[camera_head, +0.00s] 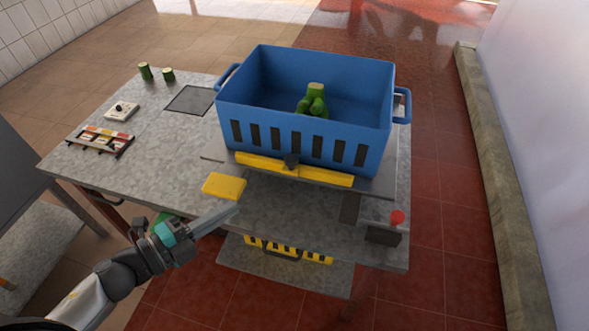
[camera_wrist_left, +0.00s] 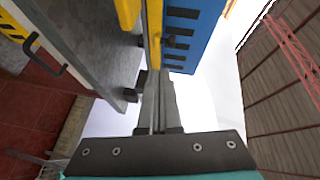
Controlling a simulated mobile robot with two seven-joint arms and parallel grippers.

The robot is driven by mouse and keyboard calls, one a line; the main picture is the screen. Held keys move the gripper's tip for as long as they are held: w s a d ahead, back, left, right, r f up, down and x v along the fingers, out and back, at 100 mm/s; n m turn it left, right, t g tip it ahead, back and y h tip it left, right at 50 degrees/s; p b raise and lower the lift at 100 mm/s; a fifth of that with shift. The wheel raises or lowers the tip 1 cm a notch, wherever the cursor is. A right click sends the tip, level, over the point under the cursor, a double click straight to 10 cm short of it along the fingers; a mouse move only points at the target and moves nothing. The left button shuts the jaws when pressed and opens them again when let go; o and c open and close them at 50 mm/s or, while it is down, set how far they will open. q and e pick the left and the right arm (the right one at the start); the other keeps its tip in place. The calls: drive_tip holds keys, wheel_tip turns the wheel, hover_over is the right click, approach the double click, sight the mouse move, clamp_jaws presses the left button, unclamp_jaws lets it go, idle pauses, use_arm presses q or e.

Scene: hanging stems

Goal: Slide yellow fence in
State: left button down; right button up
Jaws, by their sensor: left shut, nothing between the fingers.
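The yellow fence (camera_head: 322,176) is a long bar lying along the near side of the blue crate (camera_head: 245,148), with a dark block (camera_head: 291,161) at its middle. The fence also shows in the left wrist view (camera_wrist_left: 154,25), beside the crate wall (camera_wrist_left: 181,38). My left gripper (camera_head: 236,208) is shut and empty, near the table's front edge, on the near side of the fence and apart from it in the head view. Its closed fingers (camera_wrist_left: 157,80) point toward the fence in the left wrist view; whether they touch it I cannot tell there. My right gripper is not in view.
A yellow block (camera_head: 224,186) lies just beyond the left fingertips. A green stem piece (camera_head: 314,101) sits in the crate. A red knob (camera_head: 397,217) on a dark box (camera_head: 383,236) stands at the front right. Green pieces (camera_head: 145,71) stand at the back left.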

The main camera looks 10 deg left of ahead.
use_arm(q)
wheel_tip(320, 180, up, 3)
drive_tip(key=d+m+h, duration=0.1)
drive_tip(key=d+m, duration=0.1)
approach(291, 167)
drive_tip(key=d+r+x, duration=0.1)
drive_tip(key=x, duration=0.5)
drive_tip(key=shift+a+f+g, duration=0.1)
drive_tip(key=shift+a+g, duration=0.05)
drive_tip(key=shift+g, duration=0.15)
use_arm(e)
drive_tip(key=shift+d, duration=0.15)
use_arm(q)
drive_tip(key=shift+w, duration=0.1)
